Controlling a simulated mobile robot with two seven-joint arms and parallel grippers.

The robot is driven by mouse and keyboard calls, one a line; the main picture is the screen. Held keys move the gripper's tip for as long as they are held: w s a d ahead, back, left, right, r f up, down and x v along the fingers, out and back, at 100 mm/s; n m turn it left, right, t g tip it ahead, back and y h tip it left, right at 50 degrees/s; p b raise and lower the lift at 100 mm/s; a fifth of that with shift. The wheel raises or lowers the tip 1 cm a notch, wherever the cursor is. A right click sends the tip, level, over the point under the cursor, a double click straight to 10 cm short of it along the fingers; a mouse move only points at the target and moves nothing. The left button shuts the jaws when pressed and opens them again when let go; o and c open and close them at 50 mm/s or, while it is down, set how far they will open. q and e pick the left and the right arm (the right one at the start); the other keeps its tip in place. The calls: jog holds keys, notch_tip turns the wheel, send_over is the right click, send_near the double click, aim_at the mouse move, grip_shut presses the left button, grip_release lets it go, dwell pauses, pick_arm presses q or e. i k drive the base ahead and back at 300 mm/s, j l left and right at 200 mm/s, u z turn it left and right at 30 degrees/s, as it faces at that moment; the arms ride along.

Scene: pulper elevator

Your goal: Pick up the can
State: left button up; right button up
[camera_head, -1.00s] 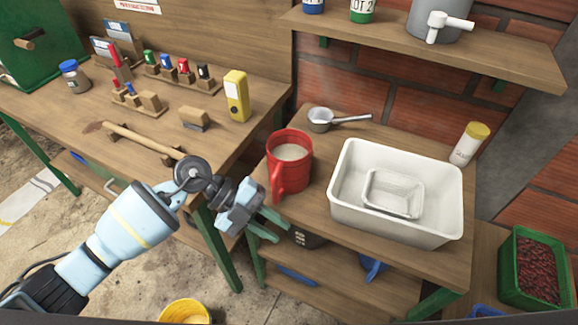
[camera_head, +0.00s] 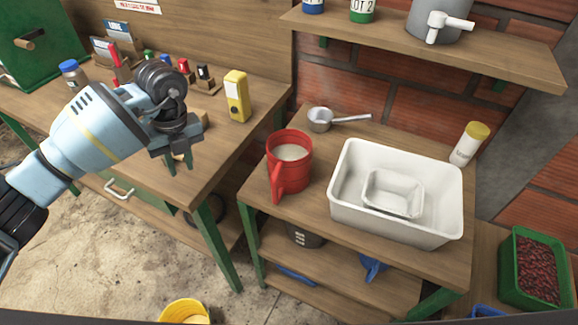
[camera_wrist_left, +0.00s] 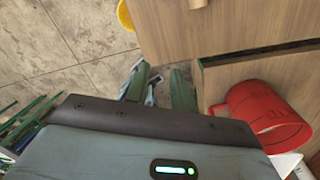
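The red can (camera_head: 289,172), a jug-like vessel with a front handle, stands upright on the right wooden table. Pale contents show inside it. It also shows at the right of the left wrist view (camera_wrist_left: 265,112). My left gripper (camera_head: 180,164) is above the right part of the left workbench, left of the can and apart from it. Its green fingers point down. In the left wrist view the fingers (camera_wrist_left: 160,85) stand apart with nothing held between them. My right gripper is not in view.
A white basin (camera_head: 345,205) holding a smaller tray stands right of the can. A metal ladle (camera_head: 321,120) lies behind it, and a yellow-capped bottle (camera_head: 465,147) stands far right. A yellow box (camera_head: 237,98) stands on the left workbench (camera_head: 225,150). A yellow bucket (camera_head: 186,312) is on the floor.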

aim_at(290, 154)
jog(key=k+l+z, duration=0.2)
jog(key=z, duration=0.15)
jog(key=k+l+z, duration=0.15)
jog(key=l+z, duration=0.2)
